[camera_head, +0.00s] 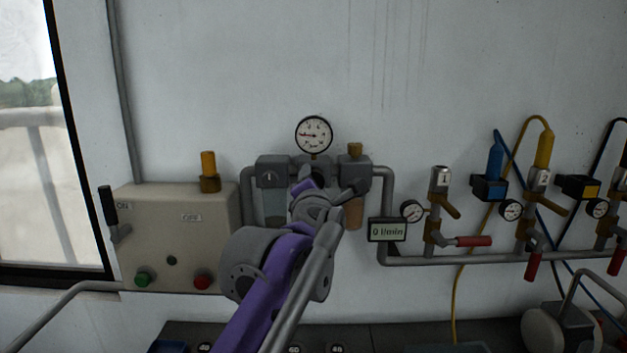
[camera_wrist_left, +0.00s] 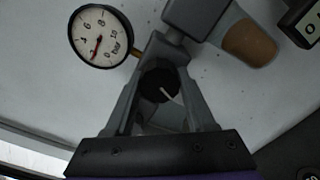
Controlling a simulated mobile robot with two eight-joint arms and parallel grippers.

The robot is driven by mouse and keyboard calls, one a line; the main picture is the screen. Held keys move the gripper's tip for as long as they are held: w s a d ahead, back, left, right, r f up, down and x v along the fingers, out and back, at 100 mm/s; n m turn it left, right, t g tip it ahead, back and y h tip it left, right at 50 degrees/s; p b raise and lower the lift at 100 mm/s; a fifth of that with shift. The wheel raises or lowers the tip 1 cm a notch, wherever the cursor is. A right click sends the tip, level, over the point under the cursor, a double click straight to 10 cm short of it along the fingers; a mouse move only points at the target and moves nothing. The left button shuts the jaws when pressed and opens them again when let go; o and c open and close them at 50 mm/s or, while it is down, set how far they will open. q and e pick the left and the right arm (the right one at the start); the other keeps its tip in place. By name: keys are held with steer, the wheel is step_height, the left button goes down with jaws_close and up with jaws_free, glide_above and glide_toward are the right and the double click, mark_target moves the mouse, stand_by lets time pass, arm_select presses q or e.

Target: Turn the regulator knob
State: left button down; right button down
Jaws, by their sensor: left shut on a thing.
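The regulator knob (camera_wrist_left: 160,84) is a dark round knob with a white mark line, seen in the left wrist view. My left gripper (camera_wrist_left: 163,78) is shut on it, with one finger on each side. The white mark points down and right in that view. In the head view the purple arm and wrist hide the knob, and the left gripper (camera_head: 312,188) reaches the middle of the regulator unit (camera_head: 273,172). The round pressure gauge (camera_head: 314,134) sits just above, its red needle pointing left; it also shows in the left wrist view (camera_wrist_left: 100,37). My right gripper is not in view.
A beige control box (camera_head: 180,255) with green and red buttons is at the left. A flow display (camera_head: 387,229) reads 0 l/min. Valves with red handles (camera_head: 472,241) and coloured hoses line the right. A grey pipe (camera_head: 465,260) runs along the wall.

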arm_select(q)
steer(key=m, duration=0.3)
steer(key=shift+m, duration=0.4)
steer(key=m, duration=0.3)
steer(key=shift+m, duration=0.3)
steer(key=m, duration=0.3)
steer(key=shift+m, duration=0.3)
steer(key=m, duration=0.4)
steer(key=shift+m, duration=0.3)
steer(key=m, duration=0.3)
steer(key=shift+m, duration=0.3)
steer(key=m, duration=0.4)
steer(key=shift+b, duration=0.4)
steer(key=m, duration=0.4)
steer(key=shift+d, duration=0.1)
steer(key=shift+r+m+b, duration=0.1)
steer(key=shift+m+b, duration=0.2)
steer(key=shift+m, duration=1.7)
